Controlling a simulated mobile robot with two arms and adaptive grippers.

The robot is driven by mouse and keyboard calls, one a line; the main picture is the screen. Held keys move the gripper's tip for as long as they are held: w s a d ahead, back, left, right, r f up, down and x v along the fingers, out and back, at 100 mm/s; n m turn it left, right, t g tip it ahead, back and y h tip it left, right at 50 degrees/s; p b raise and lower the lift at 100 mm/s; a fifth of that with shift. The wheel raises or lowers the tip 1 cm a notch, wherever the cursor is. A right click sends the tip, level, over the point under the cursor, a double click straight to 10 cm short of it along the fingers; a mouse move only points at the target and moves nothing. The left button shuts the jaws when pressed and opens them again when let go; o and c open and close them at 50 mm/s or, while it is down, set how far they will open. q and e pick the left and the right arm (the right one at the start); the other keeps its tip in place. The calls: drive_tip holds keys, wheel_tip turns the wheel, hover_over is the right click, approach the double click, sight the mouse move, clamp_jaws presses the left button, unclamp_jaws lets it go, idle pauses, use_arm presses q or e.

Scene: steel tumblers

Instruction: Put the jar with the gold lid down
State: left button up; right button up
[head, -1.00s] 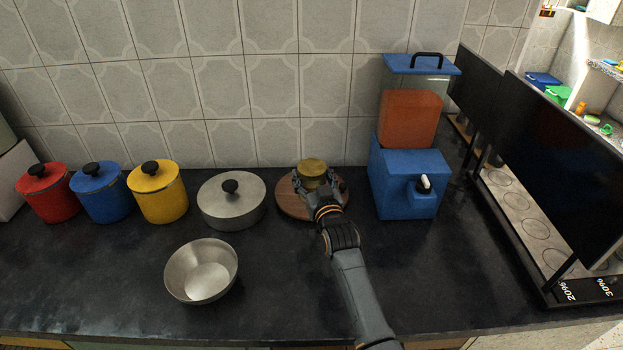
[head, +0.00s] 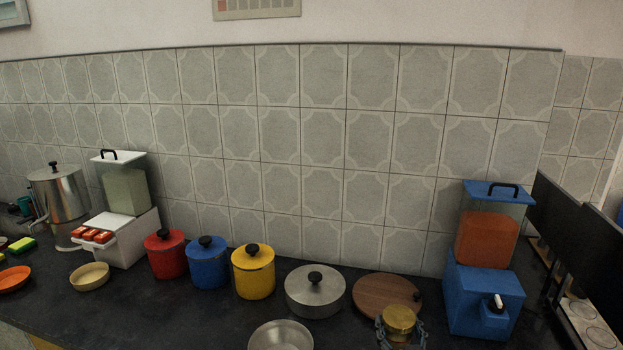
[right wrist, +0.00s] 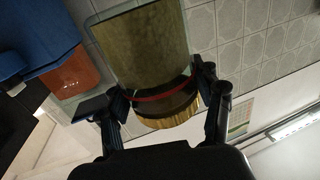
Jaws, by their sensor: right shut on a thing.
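The jar with the gold lid (head: 399,319) is near the bottom edge of the head view, in front of the round wooden board (head: 378,291). My right gripper (head: 401,333) is shut around the jar, one finger on each side. In the right wrist view, the jar's olive-brown glass body (right wrist: 145,45) and ribbed gold lid (right wrist: 168,113) sit between the fingers of the right gripper (right wrist: 158,92). The jar's lower part is hidden in the head view. My left gripper is not in view.
A lidded steel pan (head: 315,296) stands left of the board, a steel bowl (head: 281,337) in front of it. A blue dispenser (head: 485,305) stands close on the right. Yellow (head: 253,277), blue (head: 208,268) and red (head: 166,259) canisters stand farther left. The board's visible top is bare.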

drive_tip(key=s, duration=0.7)
drive_tip(key=shift+s+a+f, duration=0.3)
drive_tip(key=shift+s+a, duration=0.1)
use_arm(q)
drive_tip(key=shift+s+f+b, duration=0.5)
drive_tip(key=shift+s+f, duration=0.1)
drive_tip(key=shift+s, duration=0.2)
use_arm(e)
drive_tip(key=s+r, duration=0.3)
drive_tip(key=s, duration=0.6)
drive_tip(key=s+r, duration=0.2)
drive_tip(key=s, duration=0.7)
drive_tip(key=shift+s+a+r, duration=0.2)
drive_tip(key=shift+a+r, duration=0.2)
drive_tip(key=shift+a, duration=0.05)
